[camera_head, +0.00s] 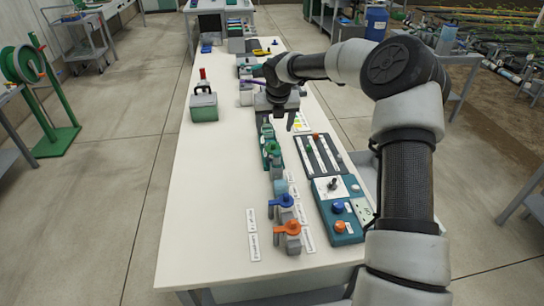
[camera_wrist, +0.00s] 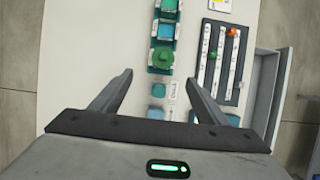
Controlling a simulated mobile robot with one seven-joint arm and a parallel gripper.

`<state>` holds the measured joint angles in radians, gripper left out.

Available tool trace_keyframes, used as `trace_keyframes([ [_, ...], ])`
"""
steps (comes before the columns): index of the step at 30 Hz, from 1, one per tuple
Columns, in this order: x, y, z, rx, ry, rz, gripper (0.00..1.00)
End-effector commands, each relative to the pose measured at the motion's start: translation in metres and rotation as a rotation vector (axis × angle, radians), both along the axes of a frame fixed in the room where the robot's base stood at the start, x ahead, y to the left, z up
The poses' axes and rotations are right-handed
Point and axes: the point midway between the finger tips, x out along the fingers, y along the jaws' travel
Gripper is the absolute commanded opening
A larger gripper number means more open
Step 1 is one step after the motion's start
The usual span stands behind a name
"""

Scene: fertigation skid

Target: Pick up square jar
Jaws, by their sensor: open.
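My gripper (camera_head: 279,118) is open and empty above the white table, over the row of valves and fittings. I cannot clearly pick out a square jar. A boxy grey-green container (camera_head: 203,108) with a dark handle stands upright on the left side of the table, apart from my gripper and to its left. It does not show in the wrist view. My arm and gripper hide part of the table behind them.
Below my gripper runs a row of fittings with a green valve (camera_head: 272,150), a blue valve (camera_head: 281,201) and an orange valve (camera_head: 288,229). A slider panel (camera_head: 319,155) and a teal control box (camera_head: 338,208) lie to the right. The table's left front is clear.

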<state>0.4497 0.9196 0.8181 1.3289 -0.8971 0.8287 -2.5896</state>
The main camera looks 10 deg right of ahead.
Motion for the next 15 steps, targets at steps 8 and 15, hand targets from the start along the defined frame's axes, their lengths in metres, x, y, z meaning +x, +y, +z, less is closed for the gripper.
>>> trace_keyframes([
  [8,0.020,0.001,-0.051,0.000,0.003,0.010,0.68],
  [15,0.038,0.000,-0.095,0.000,0.003,0.009,0.68],
])
